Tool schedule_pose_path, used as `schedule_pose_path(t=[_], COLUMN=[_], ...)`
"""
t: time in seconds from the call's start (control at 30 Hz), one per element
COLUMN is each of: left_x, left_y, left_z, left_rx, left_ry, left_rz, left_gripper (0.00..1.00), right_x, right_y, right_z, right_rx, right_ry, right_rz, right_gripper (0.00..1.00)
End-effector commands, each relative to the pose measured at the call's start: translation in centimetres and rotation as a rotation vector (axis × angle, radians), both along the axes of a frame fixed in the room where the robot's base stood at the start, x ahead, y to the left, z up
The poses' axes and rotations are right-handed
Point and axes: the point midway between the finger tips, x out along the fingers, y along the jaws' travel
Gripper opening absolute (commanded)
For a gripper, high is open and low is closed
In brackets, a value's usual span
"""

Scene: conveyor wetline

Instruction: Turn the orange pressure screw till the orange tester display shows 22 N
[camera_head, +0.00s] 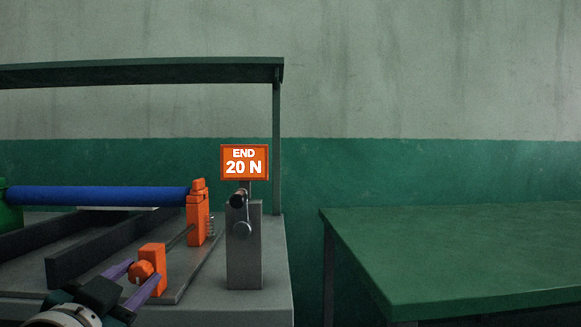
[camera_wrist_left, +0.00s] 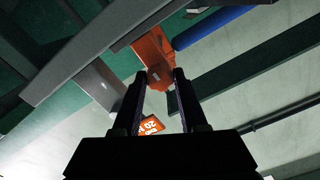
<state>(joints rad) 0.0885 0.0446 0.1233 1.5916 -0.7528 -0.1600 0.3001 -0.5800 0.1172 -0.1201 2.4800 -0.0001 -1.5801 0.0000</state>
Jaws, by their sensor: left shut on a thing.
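The orange tester display (camera_head: 244,162) reads "END 20 N" in white. It also shows, turned over, in the left wrist view (camera_wrist_left: 152,125). The orange pressure screw (camera_head: 139,271) sits on the near side of an upright orange block (camera_head: 155,257). My left gripper (camera_head: 143,273) comes in from the lower left, one finger on each side of the screw's head, and is shut on it. In the left wrist view, the screw (camera_wrist_left: 159,79) lies between the fingertips, partly hidden by them. My right gripper is not in view.
A blue roller (camera_head: 100,196) runs to an orange bearing block (camera_head: 197,215) behind the screw. A grey post (camera_head: 244,250) with a round knob stands under the display. A green table (camera_head: 460,250) at the right is bare, with a gap before it.

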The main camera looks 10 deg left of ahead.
Motion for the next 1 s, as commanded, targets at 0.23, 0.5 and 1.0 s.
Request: schedule_pose_path(t=[0.23, 0.5, 1.0], left_x=[0.01, 0.02, 0.02], left_y=[-0.03, -0.02, -0.03], left_z=[0.08, 0.09, 0.06], left_rx=[0.080, 0.342, 0.428], left_ry=[0.017, 0.080, 0.101], left_rz=[-0.001, -0.002, -0.001], left_gripper=[0.02, 0.02, 0.02], right_x=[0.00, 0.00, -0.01], right_y=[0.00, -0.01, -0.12], right_z=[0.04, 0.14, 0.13], right_rx=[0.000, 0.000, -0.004], right_ry=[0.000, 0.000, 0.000], right_rz=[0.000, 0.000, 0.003], right_gripper=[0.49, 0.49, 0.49])
